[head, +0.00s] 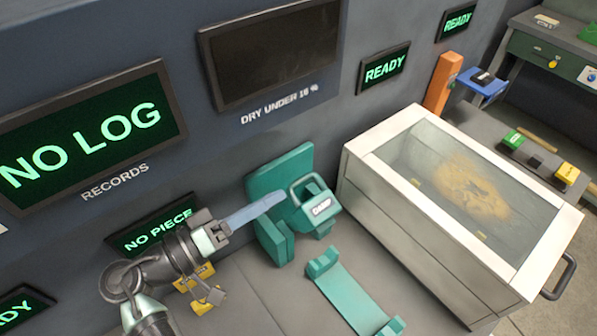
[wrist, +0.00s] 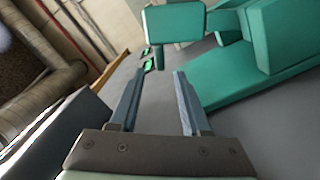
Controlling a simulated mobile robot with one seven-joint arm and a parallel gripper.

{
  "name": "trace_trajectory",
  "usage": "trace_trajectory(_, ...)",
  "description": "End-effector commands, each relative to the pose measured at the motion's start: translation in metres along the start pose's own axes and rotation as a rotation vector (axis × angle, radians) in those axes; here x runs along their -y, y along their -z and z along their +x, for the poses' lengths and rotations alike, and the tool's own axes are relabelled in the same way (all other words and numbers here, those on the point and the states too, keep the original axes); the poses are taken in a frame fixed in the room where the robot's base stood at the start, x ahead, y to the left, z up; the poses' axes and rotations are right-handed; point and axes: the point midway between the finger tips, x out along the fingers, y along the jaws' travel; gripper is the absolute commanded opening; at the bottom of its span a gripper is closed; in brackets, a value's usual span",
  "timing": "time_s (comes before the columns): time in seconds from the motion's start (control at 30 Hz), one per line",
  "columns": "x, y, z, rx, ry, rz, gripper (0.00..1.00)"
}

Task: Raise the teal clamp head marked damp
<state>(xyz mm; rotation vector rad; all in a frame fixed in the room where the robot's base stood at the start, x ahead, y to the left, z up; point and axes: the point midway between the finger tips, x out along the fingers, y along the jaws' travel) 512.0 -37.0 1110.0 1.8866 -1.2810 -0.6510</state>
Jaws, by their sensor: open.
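The teal clamp head (head: 313,205) has a loop handle on top and a white label, too small to read with certainty. It sits on a teal stand (head: 280,173) against the dark wall. A teal cradle (head: 345,290) lies on the bench in front of it. My gripper (head: 275,203) is open and empty, its blue fingers just left of the clamp head in the head view. In the wrist view my gripper (wrist: 155,85) points past teal parts; a teal plate (wrist: 174,24) lies ahead of the fingertips and a larger teal block (wrist: 245,75) is at right.
A white glass-topped case (head: 430,200) stands right of the stand. Wall screens read NO LOG (head: 85,137), NO PIECE (head: 155,230) and READY (head: 385,67). Yellow parts (head: 207,292) show beside my arm. An orange post (head: 443,82) stands behind the case. The grey bench front is mostly bare.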

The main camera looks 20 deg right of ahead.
Motion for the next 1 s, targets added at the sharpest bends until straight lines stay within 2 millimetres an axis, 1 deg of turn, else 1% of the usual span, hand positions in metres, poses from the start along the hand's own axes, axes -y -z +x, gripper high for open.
trace_trajectory(0.03, -0.003, 0.002, 0.012, 0.004, -0.002, -0.001, 0.47)
trace_trajectory(0.1, -0.003, 0.001, 0.027, 0.004, -0.002, -0.002, 0.47)
trace_trajectory(0.2, -0.003, 0.001, 0.044, 0.002, -0.001, 0.000, 0.47)
trace_trajectory(0.3, -0.002, 0.001, 0.057, 0.002, -0.001, -0.001, 0.47)
trace_trajectory(0.4, -0.001, 0.001, 0.066, 0.000, 0.000, 0.001, 0.47)
trace_trajectory(0.5, 0.000, 0.000, 0.070, 0.001, 0.001, 0.000, 0.47)
trace_trajectory(0.77, 0.001, 0.000, 0.071, 0.000, 0.001, 0.001, 0.47)
trace_trajectory(0.87, 0.000, 0.000, 0.070, 0.000, 0.001, 0.001, 0.31)
trace_trajectory(1.0, 0.000, 0.000, 0.070, 0.000, 0.002, 0.001, 0.06)
